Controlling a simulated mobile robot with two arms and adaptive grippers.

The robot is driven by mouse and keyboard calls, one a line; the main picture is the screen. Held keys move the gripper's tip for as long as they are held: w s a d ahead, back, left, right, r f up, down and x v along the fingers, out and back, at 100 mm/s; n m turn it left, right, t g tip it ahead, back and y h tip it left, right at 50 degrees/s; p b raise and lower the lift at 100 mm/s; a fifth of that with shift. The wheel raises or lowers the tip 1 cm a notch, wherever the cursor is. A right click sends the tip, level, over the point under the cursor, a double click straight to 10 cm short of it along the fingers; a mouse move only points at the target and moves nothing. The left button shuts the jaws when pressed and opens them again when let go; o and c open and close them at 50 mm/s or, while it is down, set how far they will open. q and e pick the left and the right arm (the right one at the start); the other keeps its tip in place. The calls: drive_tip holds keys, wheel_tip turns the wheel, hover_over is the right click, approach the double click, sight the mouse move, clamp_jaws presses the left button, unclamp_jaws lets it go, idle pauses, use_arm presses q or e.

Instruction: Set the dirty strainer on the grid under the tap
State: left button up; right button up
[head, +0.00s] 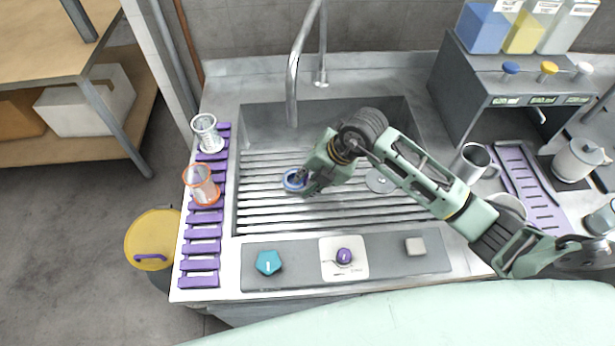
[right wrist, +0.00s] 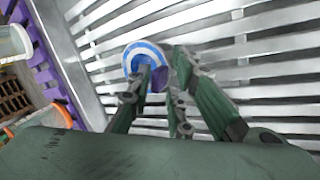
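The strainer, with a blue rim and pale inside (head: 295,180), is on the slatted metal grid (head: 265,216) in the sink, a little in front of the tap's (head: 293,85) spout end. In the right wrist view the strainer (right wrist: 143,50) shows as a blue and white round with a purple-blue patch at its lower right. My right gripper (head: 308,184) is at its right side in the head view. In the right wrist view its fingers (right wrist: 162,68) are apart, and one overlaps the strainer's lower edge; contact is unclear. My left gripper is out of view.
A purple slatted rack (head: 200,248) left of the sink holds a white strainer (head: 207,133) and an orange-rimmed one (head: 201,185). A control panel (head: 390,263) fronts the sink. A metal mug (head: 470,162) stands right. The grid's front left is clear.

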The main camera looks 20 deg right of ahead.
drive_tip(key=shift+o, duration=1.2)
drive_tip(key=shift+d+r, duration=0.1)
drive_tip(key=shift+r, duration=0.2)
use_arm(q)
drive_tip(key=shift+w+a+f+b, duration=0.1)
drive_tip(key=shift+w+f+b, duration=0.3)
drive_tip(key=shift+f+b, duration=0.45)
use_arm(e)
drive_tip(key=v, duration=1.1)
drive_tip(key=shift+s+r, duration=0.15)
drive_tip(key=shift+r, duration=0.2)
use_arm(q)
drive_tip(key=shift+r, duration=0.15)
use_arm(e)
drive_tip(key=shift+r, duration=0.1)
